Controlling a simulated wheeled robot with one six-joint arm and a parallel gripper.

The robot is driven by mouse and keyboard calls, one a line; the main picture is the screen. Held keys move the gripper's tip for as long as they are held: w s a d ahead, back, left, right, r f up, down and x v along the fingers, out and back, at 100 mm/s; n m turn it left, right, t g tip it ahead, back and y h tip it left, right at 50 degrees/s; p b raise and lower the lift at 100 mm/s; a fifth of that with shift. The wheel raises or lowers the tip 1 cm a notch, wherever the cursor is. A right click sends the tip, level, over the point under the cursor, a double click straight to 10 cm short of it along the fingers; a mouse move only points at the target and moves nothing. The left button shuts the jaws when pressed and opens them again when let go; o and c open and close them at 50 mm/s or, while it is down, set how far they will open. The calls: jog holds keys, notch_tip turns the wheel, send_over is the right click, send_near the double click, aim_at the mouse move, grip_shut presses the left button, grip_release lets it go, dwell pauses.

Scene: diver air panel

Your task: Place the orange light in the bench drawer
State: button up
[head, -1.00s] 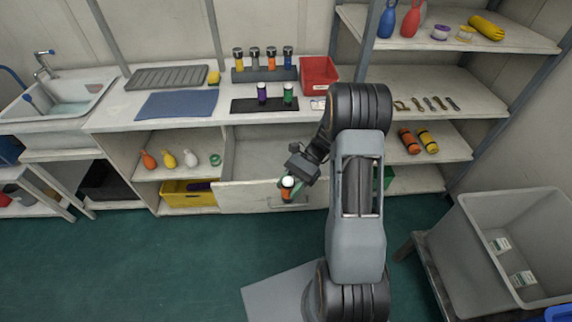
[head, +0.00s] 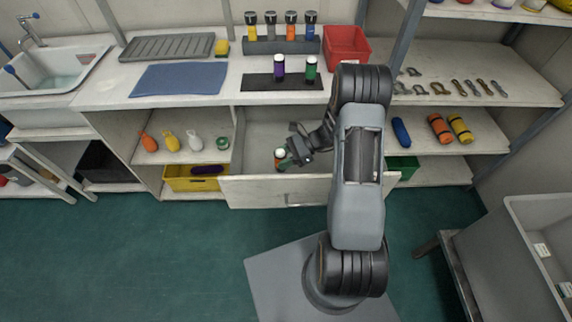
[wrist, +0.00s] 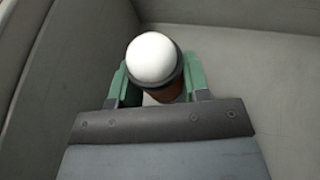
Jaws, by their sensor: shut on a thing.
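My gripper (head: 284,160) is shut on the orange light (head: 279,154), which has a white domed end and a dark collar. The light is inside the open bench drawer (head: 250,192), behind its pale front panel. In the wrist view the white dome of the light (wrist: 152,58) faces the camera, and its orange-brown body shows between the green fingers (wrist: 158,85). Grey drawer walls and floor (wrist: 265,80) surround it. I cannot tell whether the light touches the drawer floor.
On the bench above, a rack (head: 282,45) holds several lights, and a dark mat (head: 262,84) carries a purple and a green one. A red bin (head: 346,45) stands beside them. A yellow bin (head: 190,182) is on the shelf left of the drawer.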

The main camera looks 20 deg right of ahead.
jog(key=shift+d+f, duration=0.1)
jog(key=shift+f, duration=2.6)
jog(key=shift+f, duration=0.1)
jog(key=o, duration=1)
